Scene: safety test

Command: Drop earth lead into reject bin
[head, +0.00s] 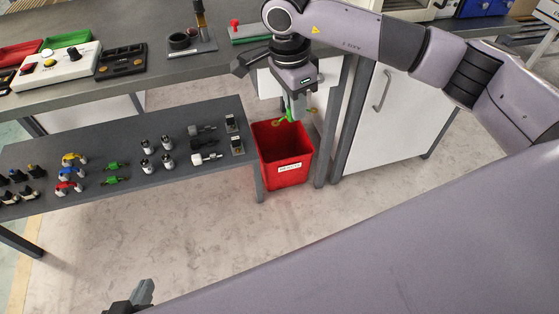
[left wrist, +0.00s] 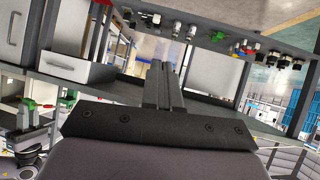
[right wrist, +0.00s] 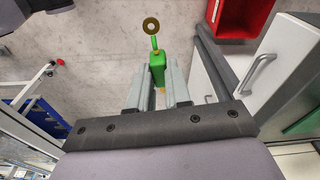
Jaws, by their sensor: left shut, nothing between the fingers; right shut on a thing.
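The red reject bin (head: 284,172) stands on the floor at the right end of the low shelf, with a white label on its front. My right gripper (head: 298,112) is above the bin and shut on the green earth lead (head: 289,113). In the right wrist view the lead's green body (right wrist: 157,70) is between the fingertips, and its brass ring end (right wrist: 151,25) points away from them. The bin (right wrist: 240,22) shows there at the upper right. My left gripper (head: 142,293) is shut and empty at the bottom edge; its fingers (left wrist: 163,88) also show in the left wrist view.
The low shelf (head: 215,115) carries several small connectors and clips, including green ones (head: 112,180). The workbench (head: 130,85) above holds a control box (head: 55,67) and fixtures. A white cabinet (head: 385,120) stands right of the bin. The floor (head: 200,230) in front is clear.

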